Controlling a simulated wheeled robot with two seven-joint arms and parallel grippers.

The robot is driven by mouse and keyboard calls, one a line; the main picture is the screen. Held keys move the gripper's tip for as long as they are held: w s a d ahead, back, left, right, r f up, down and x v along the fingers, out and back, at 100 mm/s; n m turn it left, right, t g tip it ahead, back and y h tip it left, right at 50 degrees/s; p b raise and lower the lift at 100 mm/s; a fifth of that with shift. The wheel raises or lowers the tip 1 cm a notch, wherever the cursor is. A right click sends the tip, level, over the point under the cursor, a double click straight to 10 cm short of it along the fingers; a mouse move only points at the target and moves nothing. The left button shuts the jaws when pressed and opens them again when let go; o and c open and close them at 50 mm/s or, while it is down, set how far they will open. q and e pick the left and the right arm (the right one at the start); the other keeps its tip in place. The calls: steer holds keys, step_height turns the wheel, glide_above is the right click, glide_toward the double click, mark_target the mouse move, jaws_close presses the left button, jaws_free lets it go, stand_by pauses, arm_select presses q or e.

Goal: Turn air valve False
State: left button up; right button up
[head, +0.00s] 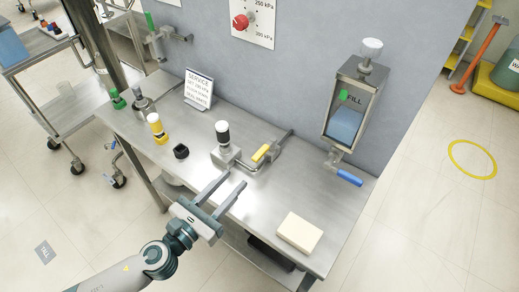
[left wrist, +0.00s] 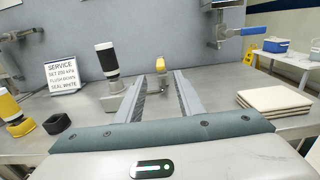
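A yellow-handled valve (head: 262,153) sits on a metal pipe on the bench, beside a block that carries a black-and-white cylinder (head: 222,132). No label naming an air valve is readable. My left gripper (head: 227,188) is open and empty above the bench's front part, its fingers pointing toward the yellow handle but apart from it. In the left wrist view the yellow handle (left wrist: 161,68) shows between and beyond the two fingers (left wrist: 160,90). A red knob (head: 241,21) is on a pressure dial plate on the wall. My right gripper is in neither view.
A blue-handled valve (head: 349,177) hangs under the wall-mounted FILL box (head: 352,105). A cream tile stack (head: 299,233) lies front right. Bench between gripper and tiles is clear.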

mark_target(253, 159)
arm_select(q)
steer(key=p+x, duration=0.2)
steer(key=x, duration=0.9)
steer(key=shift+w+d+p, duration=0.2)
steer(key=shift+w+p, duration=0.05)
steer(key=shift+p, duration=0.15)
steer(key=shift+w+d, duration=0.4)
steer(key=shift+w, duration=0.2)
jaws_close()
